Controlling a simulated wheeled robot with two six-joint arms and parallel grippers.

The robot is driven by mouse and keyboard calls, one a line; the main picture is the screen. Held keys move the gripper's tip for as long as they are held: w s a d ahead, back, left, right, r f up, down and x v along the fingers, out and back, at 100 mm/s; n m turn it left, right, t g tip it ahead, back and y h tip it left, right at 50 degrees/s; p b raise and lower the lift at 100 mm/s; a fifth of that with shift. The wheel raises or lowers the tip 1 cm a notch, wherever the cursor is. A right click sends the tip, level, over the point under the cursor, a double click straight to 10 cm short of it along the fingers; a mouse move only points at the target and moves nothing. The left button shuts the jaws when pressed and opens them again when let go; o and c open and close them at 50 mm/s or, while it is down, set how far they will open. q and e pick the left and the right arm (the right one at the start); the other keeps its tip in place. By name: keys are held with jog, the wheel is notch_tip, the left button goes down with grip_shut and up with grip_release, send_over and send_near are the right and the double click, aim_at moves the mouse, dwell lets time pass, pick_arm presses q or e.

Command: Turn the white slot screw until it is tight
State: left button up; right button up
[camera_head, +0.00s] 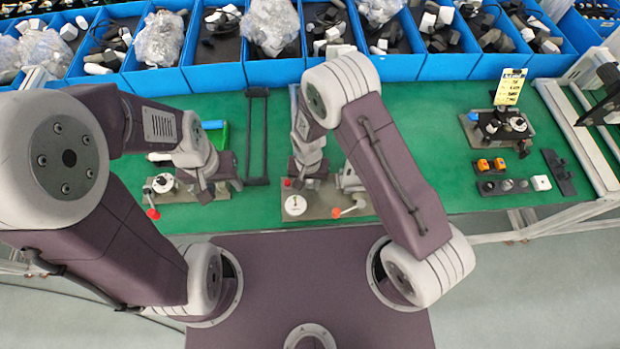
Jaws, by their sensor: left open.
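A white round piece with a small dark mark (295,205) sits on a grey-brown plate (322,210) in front of my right gripper. It may be the slot screw, but the slot is too small to tell. Another white round part (162,183) sits on the left plate (182,216), beside a red knob (152,213). My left gripper (206,192) is open, low over the right part of the left plate. My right gripper (307,176) points down behind the marked white piece, apart from it in the picture. Its fingertips are too small to tell whether they are open.
A red-ended lever (337,212) stands on the middle plate. A black frame (257,135) lies between the arms. Blue bins (215,75) line the back. At right are a fixture with a yellow card (509,88) and orange blocks (490,165). Green table (425,150) is clear right of centre.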

jog(key=n, duration=0.4)
jog(key=shift+s+d, duration=0.15)
jog(key=shift+d, duration=0.2)
jog(key=n, duration=0.3)
jog(key=shift+d, duration=0.2)
jog(key=n, duration=0.4)
jog(key=shift+w+d, duration=0.3)
jog(key=shift+w, duration=0.05)
jog(key=n, duration=0.3)
jog(key=shift+w+d, duration=0.1)
jog(key=shift+d, duration=0.2)
jog(key=shift+n, duration=0.3)
jog(key=shift+w+r, duration=0.1)
jog(key=shift+w, duration=0.25)
